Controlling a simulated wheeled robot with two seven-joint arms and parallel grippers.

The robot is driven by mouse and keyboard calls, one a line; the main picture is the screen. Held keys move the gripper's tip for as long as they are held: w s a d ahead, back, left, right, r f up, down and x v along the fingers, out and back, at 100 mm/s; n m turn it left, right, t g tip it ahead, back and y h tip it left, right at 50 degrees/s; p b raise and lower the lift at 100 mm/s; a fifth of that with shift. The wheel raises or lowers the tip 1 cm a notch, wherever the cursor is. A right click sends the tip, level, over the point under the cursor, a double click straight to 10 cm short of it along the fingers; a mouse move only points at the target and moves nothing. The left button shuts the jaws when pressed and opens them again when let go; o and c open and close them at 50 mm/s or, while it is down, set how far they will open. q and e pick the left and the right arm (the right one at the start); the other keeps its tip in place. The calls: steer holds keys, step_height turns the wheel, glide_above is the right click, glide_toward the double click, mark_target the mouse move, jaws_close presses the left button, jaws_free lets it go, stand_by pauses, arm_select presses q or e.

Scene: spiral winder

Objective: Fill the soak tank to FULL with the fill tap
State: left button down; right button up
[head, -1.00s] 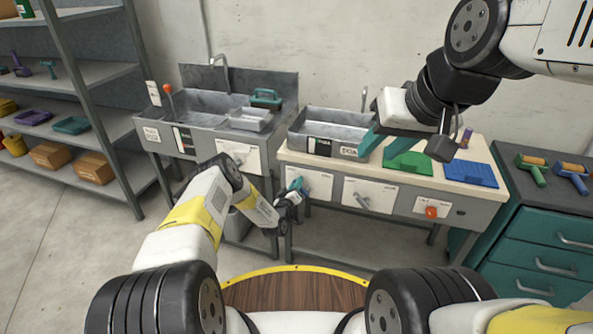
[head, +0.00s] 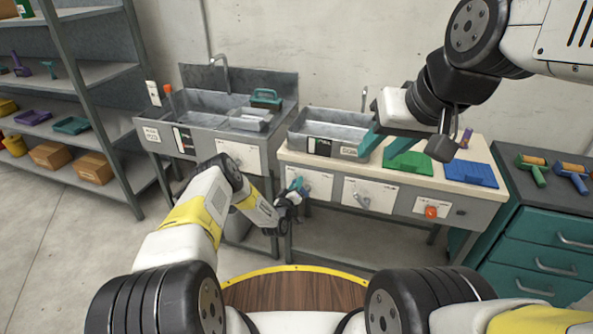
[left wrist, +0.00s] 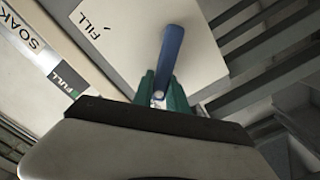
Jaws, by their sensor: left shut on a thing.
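The soak tank (head: 297,128) is the metal basin on the pale bench, with a gauge strip on its front. A green FULL mark (left wrist: 67,82) and a SOAK label (left wrist: 18,38) show in the left wrist view. I cannot read the water level. The fill tap's blue lever (left wrist: 171,48) stands out from the white plate labelled FILL (left wrist: 92,22). My left gripper (left wrist: 163,90) is shut on the lever; in the head view the gripper (head: 291,194) is at the bench front below the tank. My right gripper (head: 378,142) hangs by the tank's right end; its jaw state is unclear.
A sink unit (head: 180,125) with a green-handled item stands on the left. Green (head: 408,162) and blue (head: 470,173) mats lie on the bench. Another lever plate (head: 370,194) and an orange switch (head: 431,212) are further right. Teal drawers (head: 540,255) stand at far right.

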mark_target(314, 179)
arm_select(q)
steer(key=m, duration=0.1)
steer(key=d+m, duration=0.1)
steer(key=shift+s+d+r+m, duration=0.1)
steer(key=shift+s+r+m, duration=0.1)
steer(key=shift+r+m, duration=0.2)
steer(key=m, duration=0.1)
steer(key=d+m, duration=0.1)
steer(key=m, duration=0.1)
steer(key=shift+s+d+r+m, duration=0.3)
steer(key=shift+d, duration=0.1)
steer(key=m, duration=0.1)
steer(key=d+m, duration=0.1)
steer(key=shift+s+d+m, duration=0.15)
steer(key=shift+s+m, duration=0.05)
steer(key=shift+m, duration=0.1)
steer(key=shift+s+d+f+m, duration=0.15)
steer(key=shift+d+m, duration=0.25)
steer(key=shift+m, duration=0.5)
steer(key=shift+s+d+m, duration=0.15)
steer(key=shift+d+m, duration=0.25)
steer(key=shift+m, duration=0.5)
steer(key=c, duration=1.3)
jaws_free()
